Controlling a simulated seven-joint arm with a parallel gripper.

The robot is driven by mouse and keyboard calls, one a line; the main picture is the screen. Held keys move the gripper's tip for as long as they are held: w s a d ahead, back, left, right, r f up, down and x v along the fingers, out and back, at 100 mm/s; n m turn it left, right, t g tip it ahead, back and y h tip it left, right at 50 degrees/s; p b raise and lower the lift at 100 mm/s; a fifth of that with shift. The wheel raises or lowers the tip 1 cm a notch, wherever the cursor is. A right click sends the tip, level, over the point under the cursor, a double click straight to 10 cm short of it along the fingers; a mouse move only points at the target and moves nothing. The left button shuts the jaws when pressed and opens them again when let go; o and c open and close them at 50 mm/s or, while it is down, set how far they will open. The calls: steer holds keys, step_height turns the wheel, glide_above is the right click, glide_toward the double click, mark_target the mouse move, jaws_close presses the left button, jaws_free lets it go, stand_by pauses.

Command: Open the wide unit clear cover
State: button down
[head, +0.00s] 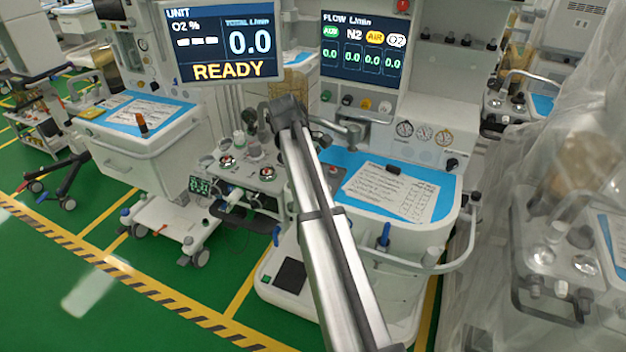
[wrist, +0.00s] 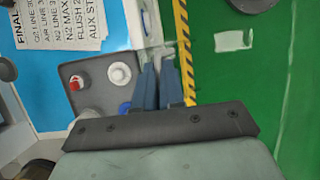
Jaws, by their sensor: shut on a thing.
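In the wrist view, my gripper (wrist: 160,72) is shut on a small pale piece (wrist: 152,48) beside a dark grey knob panel (wrist: 90,68). I cannot tell whether this piece is part of the clear cover; no see-through sheet stands out there. The panel carries a red-topped knob, a white knob (wrist: 119,74) and a blue knob. In the head view, the middle unit (head: 450,160) has a knob panel (head: 262,178) on its left side. My arm reaches up in front of this unit, and my fingertips are hidden.
A blue worktop (head: 345,162) with a printed sheet (head: 392,190) lies right of my arm. A white cart (head: 140,165) stands at the left. Clear plastic sheeting (head: 520,200) hangs over equipment at the right. Green floor (head: 75,270) is open at the front left.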

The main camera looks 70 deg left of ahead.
steer(key=shift+w+d+f, duration=0.2)
steer(key=shift+f, duration=0.15)
steer(key=c, duration=1.5)
jaws_free()
steer(key=shift+c, duration=0.2)
steer(key=shift+s+a+r, duration=0.1)
steer(key=shift+r, duration=0.1)
steer(key=a+r, duration=0.1)
steer(key=s+a+r, duration=0.1)
steer(key=r, duration=0.1)
steer(key=shift+s, duration=0.2)
steer(key=s+a, duration=0.7)
steer(key=a, duration=0.1)
steer(key=shift+s+a, duration=0.15)
steer(key=shift+f, duration=0.1)
